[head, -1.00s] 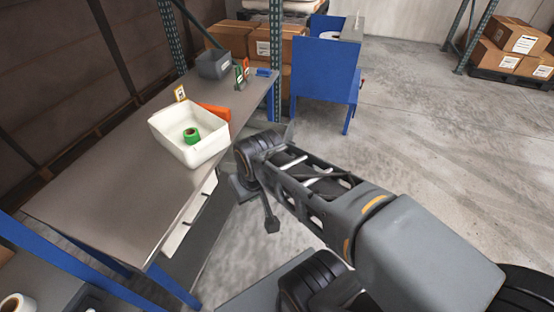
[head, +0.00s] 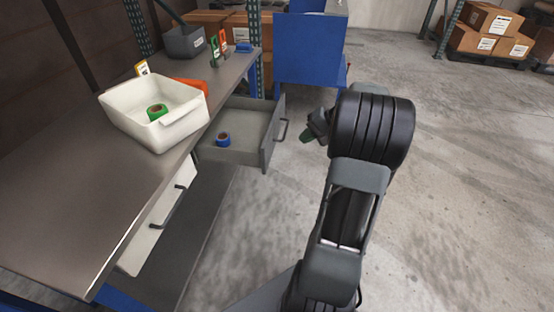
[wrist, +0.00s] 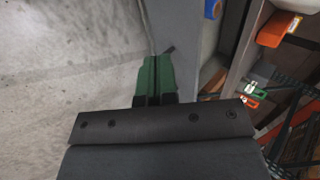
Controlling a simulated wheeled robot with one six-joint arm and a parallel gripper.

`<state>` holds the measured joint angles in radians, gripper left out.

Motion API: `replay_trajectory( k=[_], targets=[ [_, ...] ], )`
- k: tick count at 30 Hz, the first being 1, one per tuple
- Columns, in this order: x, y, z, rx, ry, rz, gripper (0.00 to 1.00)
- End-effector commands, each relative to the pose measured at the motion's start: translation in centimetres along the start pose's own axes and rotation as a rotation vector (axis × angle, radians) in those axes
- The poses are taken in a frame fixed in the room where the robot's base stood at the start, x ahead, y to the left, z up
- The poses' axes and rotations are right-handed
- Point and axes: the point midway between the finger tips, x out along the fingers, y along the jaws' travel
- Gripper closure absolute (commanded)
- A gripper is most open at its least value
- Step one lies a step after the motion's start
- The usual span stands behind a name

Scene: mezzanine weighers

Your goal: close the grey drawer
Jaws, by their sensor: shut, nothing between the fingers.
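The grey drawer (head: 240,153) stands open, pulled out from under the bench top on its far part. A blue tape roll (head: 223,139) lies inside it. The drawer's dark handle (head: 282,131) is on its front panel, facing my gripper. My gripper (head: 306,138) is just right of the drawer front, with green fingertips. In the wrist view the green fingers (wrist: 153,78) are together and empty, close to the grey drawer front (wrist: 172,25). The blue roll (wrist: 211,9) shows at the top edge. I cannot tell whether the fingers touch the handle.
A white drawer (head: 158,222) is nearer me under the bench (head: 80,200). On the bench are a white bin (head: 165,130) with a green tape roll (head: 157,112), and a grey box (head: 185,43). A blue cabinet (head: 309,50) stands behind.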

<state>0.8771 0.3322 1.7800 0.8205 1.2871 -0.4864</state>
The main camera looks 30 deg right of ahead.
Motion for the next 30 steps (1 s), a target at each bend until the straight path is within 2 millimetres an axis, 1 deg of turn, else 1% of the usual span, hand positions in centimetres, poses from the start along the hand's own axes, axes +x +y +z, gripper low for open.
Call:
replay_trajectory(
  k=[1,4,8,15,20,24,30],
  targets=[
    [0.4,1.1,-0.5,0.012,0.009,-0.017,1.00],
    [1.0,1.6,-1.0,0.017,0.017,-0.035,1.00],
    [2.9,1.5,-1.0,0.017,0.016,-0.038,1.00],
    [7.6,1.4,-1.1,0.017,0.014,-0.036,1.00],
    [10.3,1.2,-1.1,0.017,0.015,-0.035,1.00],
    [11.5,-0.3,-1.2,0.015,0.017,-0.036,1.00],
    [12.5,-1.4,-1.2,0.017,0.018,-0.035,1.00]
  ],
)
